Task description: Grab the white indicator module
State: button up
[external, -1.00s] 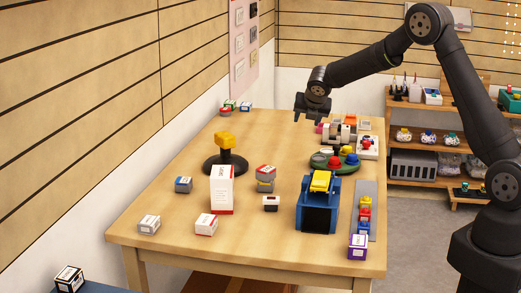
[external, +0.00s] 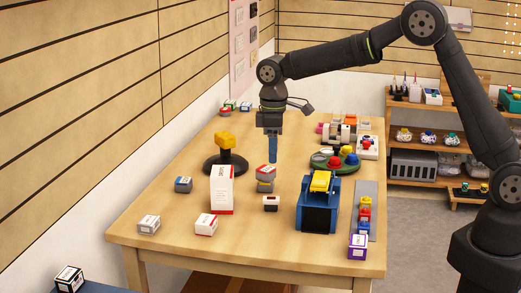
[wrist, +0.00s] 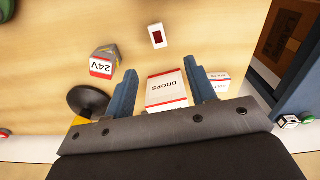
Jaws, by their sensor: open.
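The white indicator module is a small white block (external: 271,203) with a dark face, on the table between the tall white box and the blue device. In the wrist view the white block (wrist: 157,36) shows a dark red window and lies beyond my fingertips. My gripper (external: 273,160) points down above the table, and in the external view it appears behind the stacked boxes. In the wrist view my gripper (wrist: 160,70) is open, with its blue fingers apart and nothing held between them. The tall white DROPS box (wrist: 166,90) appears between the fingers, farther below.
Stacked grey boxes (external: 265,178), a tall white box (external: 222,190) and a yellow-topped joystick (external: 226,160) stand near the module. A blue device (external: 318,205) is to its right. Small boxes (external: 149,224) sit near the front left edge. The table in front of the module is clear.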

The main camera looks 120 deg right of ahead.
send_over(271, 198)
jog(key=f, duration=1)
jog(key=shift+a, duration=0.3)
jog(key=shift+d+f, duration=0.2)
jog(key=shift+f, duration=2.5)
jog(key=c, duration=1.1)
jog(key=shift+o, duration=0.2)
jog(key=shift+r, duration=0.1)
